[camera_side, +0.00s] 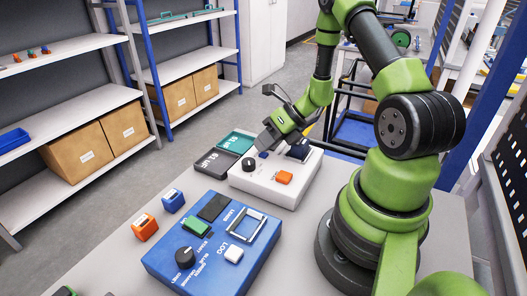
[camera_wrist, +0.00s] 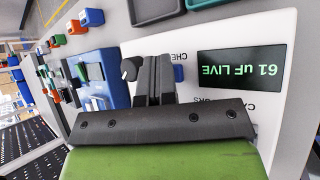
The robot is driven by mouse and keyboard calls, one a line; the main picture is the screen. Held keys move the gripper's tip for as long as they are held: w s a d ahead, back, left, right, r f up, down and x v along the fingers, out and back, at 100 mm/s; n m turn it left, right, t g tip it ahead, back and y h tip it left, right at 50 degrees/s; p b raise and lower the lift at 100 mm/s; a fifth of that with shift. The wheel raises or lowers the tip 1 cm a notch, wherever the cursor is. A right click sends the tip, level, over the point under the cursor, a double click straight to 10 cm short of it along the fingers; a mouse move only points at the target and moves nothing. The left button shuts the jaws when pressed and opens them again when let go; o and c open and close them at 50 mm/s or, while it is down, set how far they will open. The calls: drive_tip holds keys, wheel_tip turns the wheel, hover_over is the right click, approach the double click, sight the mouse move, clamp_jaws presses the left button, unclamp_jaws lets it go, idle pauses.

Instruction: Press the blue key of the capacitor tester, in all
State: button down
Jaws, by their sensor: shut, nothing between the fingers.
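The capacitor tester is a white box (camera_side: 262,187) on the bench. It has a black knob (camera_side: 248,164), an orange key (camera_side: 284,177) and a dark display (camera_side: 298,152). In the wrist view the display (camera_wrist: 241,63) reads "61 uF LIVE", upside down. The blue key (camera_side: 263,155) is small and sits near my fingertips; in the wrist view the blue key (camera_wrist: 179,73) shows just right of my fingers, partly hidden. My gripper (camera_side: 259,148) is shut and empty, low over the tester's far side. I cannot tell whether its tips touch the panel.
A blue panel box (camera_side: 180,262) with a green key, black knob and white button stands in front. Orange (camera_side: 144,227) and blue (camera_side: 173,200) blocks lie left of it. A dark tray (camera_side: 211,166) and a green tray (camera_side: 237,141) adjoin the tester. Shelves stand at the left.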

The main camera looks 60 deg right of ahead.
drive_tip(key=shift+r, duration=0.95)
drive_tip(key=shift+r, duration=2.5)
drive_tip(key=a+r+n+g, duration=0.2)
drive_tip(key=a+r+n, duration=0.55)
drive_tip(key=n, duration=0.25)
drive_tip(key=s+a+r+n+t+h, duration=0.1)
drive_tip(key=s+a+r+n, duration=0.3)
drive_tip(key=n, duration=0.8)
drive_tip(key=s+a+r+n+h, duration=0.2)
drive_tip(key=s+a+r+n, duration=0.2)
drive_tip(key=s+r+n, duration=0.3)
drive_tip(key=s+n, duration=0.2)
drive_tip(key=n, duration=0.2)
drive_tip(key=shift+n+t, duration=0.4)
